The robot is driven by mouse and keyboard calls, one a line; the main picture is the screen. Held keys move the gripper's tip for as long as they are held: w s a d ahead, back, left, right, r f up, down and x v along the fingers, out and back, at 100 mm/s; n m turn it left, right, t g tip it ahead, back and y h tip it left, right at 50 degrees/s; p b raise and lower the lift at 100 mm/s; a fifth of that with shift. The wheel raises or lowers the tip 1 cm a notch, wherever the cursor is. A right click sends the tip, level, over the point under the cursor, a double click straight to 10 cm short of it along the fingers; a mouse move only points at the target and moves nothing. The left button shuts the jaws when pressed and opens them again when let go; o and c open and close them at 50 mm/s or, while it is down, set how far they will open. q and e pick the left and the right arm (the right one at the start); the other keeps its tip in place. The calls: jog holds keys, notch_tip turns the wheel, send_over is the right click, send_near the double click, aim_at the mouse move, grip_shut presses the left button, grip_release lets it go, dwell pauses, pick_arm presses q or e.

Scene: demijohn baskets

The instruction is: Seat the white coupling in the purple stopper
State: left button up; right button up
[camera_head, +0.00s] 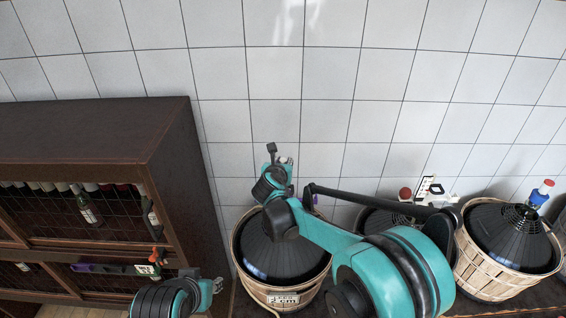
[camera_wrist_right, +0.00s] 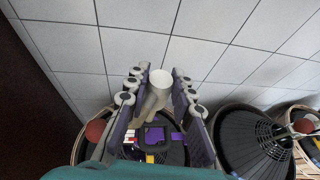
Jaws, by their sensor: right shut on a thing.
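My right gripper (camera_head: 284,161) is above the left demijohn in the head view, and the wrist view shows its two fingers (camera_wrist_right: 160,98) closed around the white coupling (camera_wrist_right: 160,79). The coupling is a pale tube with an open round end facing up, held between the purple-grey finger pads. Below it is a purple part (camera_wrist_right: 177,137), probably the stopper; the coupling appears apart from it, but the gap is hard to judge. In the head view the arm hides most of this spot. My left gripper (camera_head: 214,286) is low at left, mostly hidden by its own wrist.
The left demijohn (camera_head: 262,250) stands in a wicker basket against a tiled wall. A right demijohn (camera_head: 505,235) in a basket has a blue and red top (camera_head: 541,192). Another dark demijohn stands between, behind my arm. A dark wooden bottle cabinet (camera_head: 95,140) blocks the left side.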

jog(key=shift+b, duration=0.4)
dwell(1.3)
jog(key=shift+f+b, duration=1.25)
jog(key=shift+f, duration=0.25)
jog(key=shift+r, duration=0.15)
jog(key=shift+r+p, duration=0.8)
jog(key=shift+r, duration=0.3)
jog(key=shift+b, duration=0.35)
dwell(1.1)
jog(key=shift+f+b, duration=1)
jog(key=shift+f, duration=0.25)
jog(key=o, duration=1.1)
